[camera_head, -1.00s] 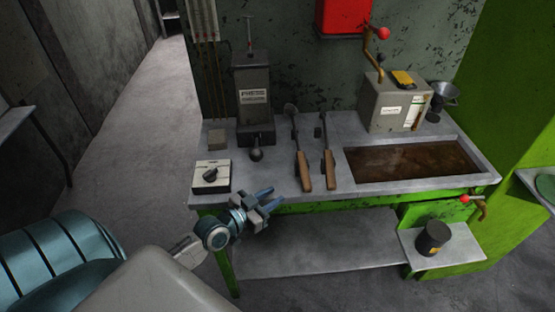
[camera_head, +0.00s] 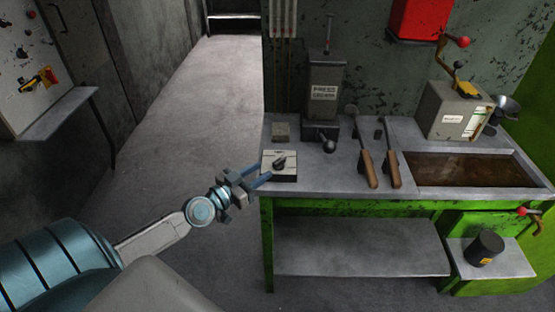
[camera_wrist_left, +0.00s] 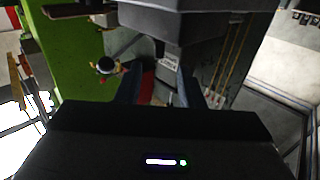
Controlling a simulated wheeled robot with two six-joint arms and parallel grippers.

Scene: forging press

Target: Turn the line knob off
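The line knob (camera_head: 280,161) is a black rotary knob on a small box with a white top (camera_head: 289,172), at the bench's left front corner. Its pointer lies slanted; the box's lettering is too small to read. My left gripper (camera_head: 262,173) is at the left edge of this box, its blue fingers apart and pointing right towards the knob. I cannot tell whether a fingertip touches the box. In the left wrist view, the two fingers (camera_wrist_left: 160,88) are apart with nothing seen between them. I cannot pick out the knob there. My right gripper is not in view.
The bench (camera_head: 330,178) holds a grey press (camera_head: 323,90), a small grey block (camera_head: 280,131), two wooden-handled tools (camera_head: 368,168) and a trough (camera_head: 470,170). A control panel (camera_head: 35,75) stands at far left. The floor left of the bench is clear.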

